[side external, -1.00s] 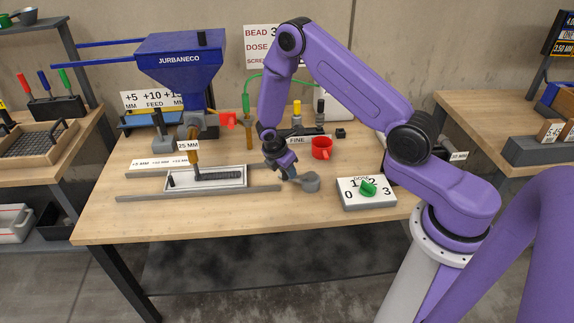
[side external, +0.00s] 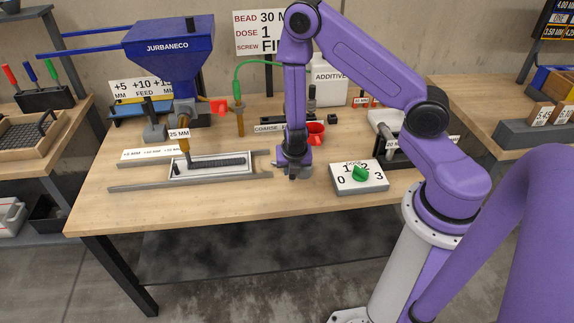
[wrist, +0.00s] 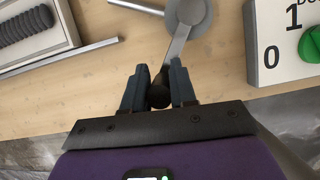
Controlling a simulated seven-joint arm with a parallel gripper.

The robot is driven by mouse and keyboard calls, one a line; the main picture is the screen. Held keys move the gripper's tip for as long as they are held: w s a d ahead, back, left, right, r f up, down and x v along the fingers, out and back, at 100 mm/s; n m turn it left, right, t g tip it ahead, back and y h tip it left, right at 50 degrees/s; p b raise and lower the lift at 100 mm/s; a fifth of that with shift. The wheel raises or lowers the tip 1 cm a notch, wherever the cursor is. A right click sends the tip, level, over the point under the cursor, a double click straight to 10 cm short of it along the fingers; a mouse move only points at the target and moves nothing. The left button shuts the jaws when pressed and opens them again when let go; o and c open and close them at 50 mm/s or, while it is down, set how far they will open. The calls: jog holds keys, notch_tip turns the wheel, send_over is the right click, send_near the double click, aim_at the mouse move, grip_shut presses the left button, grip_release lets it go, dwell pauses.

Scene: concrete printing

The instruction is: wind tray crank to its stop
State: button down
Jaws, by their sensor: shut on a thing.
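The tray crank shows in the wrist view as a grey disc hub (wrist: 190,12) with a flat arm and a dark knob (wrist: 158,95) at its end. My gripper (wrist: 158,74) is shut on this knob, a finger on each side. In the side view my gripper (side external: 292,174) points down at the bench right of the tray and hides much of the crank. The white-rimmed tray (side external: 176,173) lies between two grey rails, with a ridged dark grey bead (side external: 220,162) along it. The nozzle (side external: 183,140) of the blue hopper (side external: 170,60) stands over the bead's left end.
A white dose box (side external: 345,187) with a green knob (side external: 360,173) stands right of my gripper. A red cup (side external: 315,133) stands close behind it. A grey rail (side external: 150,188) runs along the tray's front. The bench front is clear.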

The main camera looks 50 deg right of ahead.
jog(key=shift+s+d, duration=0.2)
jog(key=shift+s, duration=0.3)
jog(key=shift+s+d, duration=0.2)
jog(key=shift+s, duration=0.25)
jog(key=shift+s+d, duration=0.85)
jog(key=shift+s, duration=0.25)
jog(key=c, duration=1)
grip_release()
jog(key=shift+o, duration=0.2)
jog(key=shift+a+r, duration=0.1)
jog(key=shift+a, duration=0.05)
